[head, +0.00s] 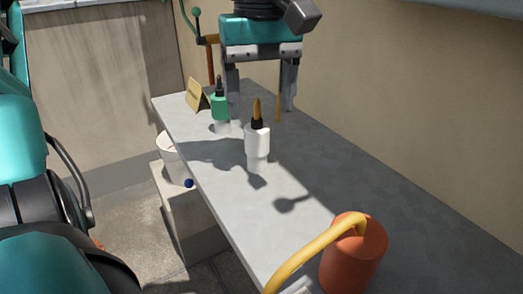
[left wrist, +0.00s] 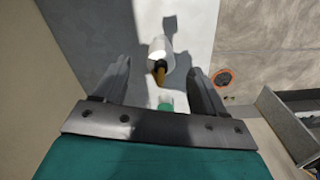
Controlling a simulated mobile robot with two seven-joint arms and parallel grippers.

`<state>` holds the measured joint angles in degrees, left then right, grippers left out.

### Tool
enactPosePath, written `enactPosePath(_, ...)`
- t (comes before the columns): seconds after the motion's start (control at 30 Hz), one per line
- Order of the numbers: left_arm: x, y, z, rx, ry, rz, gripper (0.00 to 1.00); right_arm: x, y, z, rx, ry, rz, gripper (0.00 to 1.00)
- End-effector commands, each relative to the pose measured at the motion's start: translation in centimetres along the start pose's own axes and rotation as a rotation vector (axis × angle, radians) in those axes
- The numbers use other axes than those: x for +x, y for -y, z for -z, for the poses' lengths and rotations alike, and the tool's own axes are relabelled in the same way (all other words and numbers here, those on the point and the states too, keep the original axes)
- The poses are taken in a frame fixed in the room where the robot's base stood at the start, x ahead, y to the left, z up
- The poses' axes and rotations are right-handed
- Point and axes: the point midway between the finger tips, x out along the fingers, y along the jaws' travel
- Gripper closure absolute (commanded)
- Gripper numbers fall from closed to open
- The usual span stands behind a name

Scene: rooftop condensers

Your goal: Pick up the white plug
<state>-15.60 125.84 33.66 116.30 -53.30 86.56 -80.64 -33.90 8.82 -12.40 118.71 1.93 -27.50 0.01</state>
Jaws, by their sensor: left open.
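The white plug (head: 258,147) stands upright on the grey ledge (head: 215,165). It has a black collar and a brass-coloured tip. My left gripper (head: 262,110) is open and points down, with the plug in front of it in the head view. In the left wrist view, the plug (left wrist: 160,48) shows between and beyond the open fingers (left wrist: 158,68), with nothing held. A similar green plug (head: 220,106) stands behind and to the left of the white one; it partly shows in the wrist view (left wrist: 166,102). My right gripper is not in view.
An orange can (head: 352,260) with a yellow handle stands at the ledge's near end. A yellow card (head: 195,95) stands at the far end. A white bucket (head: 172,160) and a small blue ball (head: 188,183) are below the left edge. A wall (head: 420,110) runs along the right.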

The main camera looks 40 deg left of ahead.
Motion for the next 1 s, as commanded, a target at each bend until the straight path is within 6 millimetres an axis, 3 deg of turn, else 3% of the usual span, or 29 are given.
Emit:
enactPosePath(0.1, 2.4, 0.0, 0.0, 0.0, 0.004, 0.001, 0.29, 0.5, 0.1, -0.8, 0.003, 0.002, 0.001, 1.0)
enactPosePath(0.37, 4.4, 0.1, 0.2, -0.003, 0.004, -0.001, 0.29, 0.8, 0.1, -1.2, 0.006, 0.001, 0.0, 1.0)
enactPosePath(0.6, 8.0, 0.4, 0.9, -0.003, 0.004, 0.0, 0.29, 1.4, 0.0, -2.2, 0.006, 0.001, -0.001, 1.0)
enactPosePath(0.97, 8.8, 0.4, 0.9, -0.005, 0.002, -0.004, 0.29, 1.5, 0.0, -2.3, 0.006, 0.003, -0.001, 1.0)
enactPosePath(1.0, 8.8, 0.4, 0.9, -0.005, 0.002, -0.004, 0.33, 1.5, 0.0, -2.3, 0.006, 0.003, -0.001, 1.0)
